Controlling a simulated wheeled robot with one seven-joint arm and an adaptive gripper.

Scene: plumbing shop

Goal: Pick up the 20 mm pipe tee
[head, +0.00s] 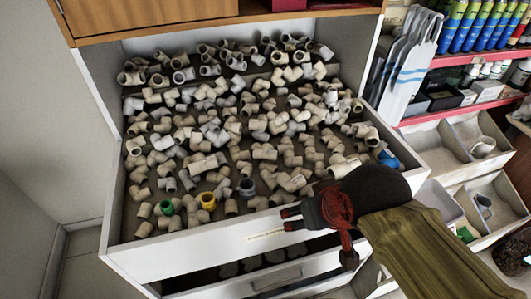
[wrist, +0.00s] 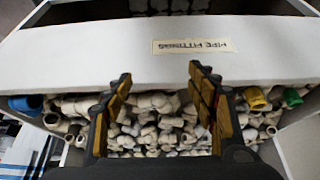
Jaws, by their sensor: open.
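Many beige and grey pipe fittings (head: 265,125) lie piled in the open white drawer (head: 190,247); some look like tees and others like elbows. I cannot tell which one is the 20 mm tee. The wrist view shows part of the pile (wrist: 150,125) between and below the fingers. My gripper (head: 287,219) is at the drawer's front panel, near its right half in the head view. In the wrist view my gripper (wrist: 160,82) has its two fingers spread wide, with nothing held between them.
A yellow fitting (head: 208,201) and a green one (head: 166,207) lie at the front left, a blue one (head: 388,159) at the right. A wooden cabinet edge (head: 150,27) overhangs the drawer's back. Shelves with bins (head: 445,150) stand at right. A label (wrist: 194,46) marks the drawer front.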

